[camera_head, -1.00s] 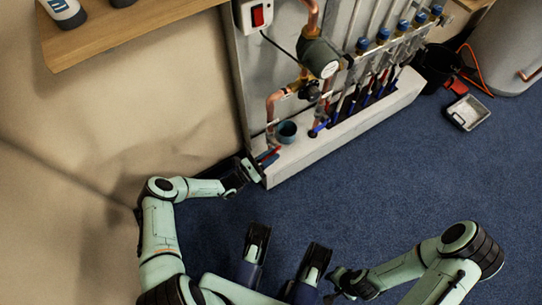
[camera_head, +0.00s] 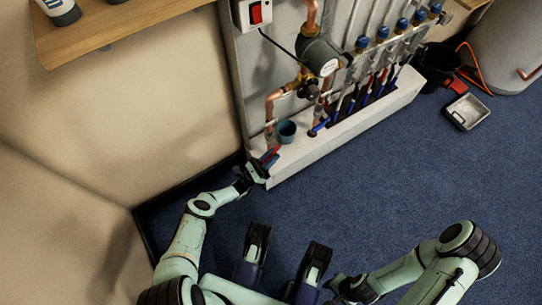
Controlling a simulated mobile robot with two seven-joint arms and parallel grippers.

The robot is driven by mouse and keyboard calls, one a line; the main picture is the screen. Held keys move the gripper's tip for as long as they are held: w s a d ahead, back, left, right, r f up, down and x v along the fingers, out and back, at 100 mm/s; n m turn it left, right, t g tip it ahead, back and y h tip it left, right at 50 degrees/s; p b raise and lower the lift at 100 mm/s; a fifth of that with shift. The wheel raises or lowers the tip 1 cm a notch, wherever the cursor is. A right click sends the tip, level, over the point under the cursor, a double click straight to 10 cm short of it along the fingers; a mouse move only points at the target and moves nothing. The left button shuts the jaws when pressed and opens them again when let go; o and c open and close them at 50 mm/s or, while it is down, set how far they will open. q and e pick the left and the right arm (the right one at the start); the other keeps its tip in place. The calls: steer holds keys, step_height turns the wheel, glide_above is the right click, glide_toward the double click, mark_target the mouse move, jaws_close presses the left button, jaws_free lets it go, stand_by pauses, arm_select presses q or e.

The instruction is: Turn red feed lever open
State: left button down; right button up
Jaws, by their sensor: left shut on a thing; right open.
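The red feed lever (camera_head: 272,153) sits low at the left end of the copper manifold, by the white base ledge. My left gripper (camera_head: 264,164) is at this lever and shut on it; its fingertips are small and partly hidden here. A blue lever (camera_head: 319,127) sits further right on the pipework. My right gripper (camera_head: 335,285) is open and empty, low in the picture over the floor, far from the manifold.
A pump (camera_head: 318,54) and copper pipes rise above. A wooden shelf (camera_head: 130,25) juts out upper left. A metal tray (camera_head: 467,112) lies on the open blue carpet.

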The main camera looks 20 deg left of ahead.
stand_by(0.5)
arm_select(q)
steer(key=c, duration=1)
jaws_free()
steer(key=shift+c, duration=0.2)
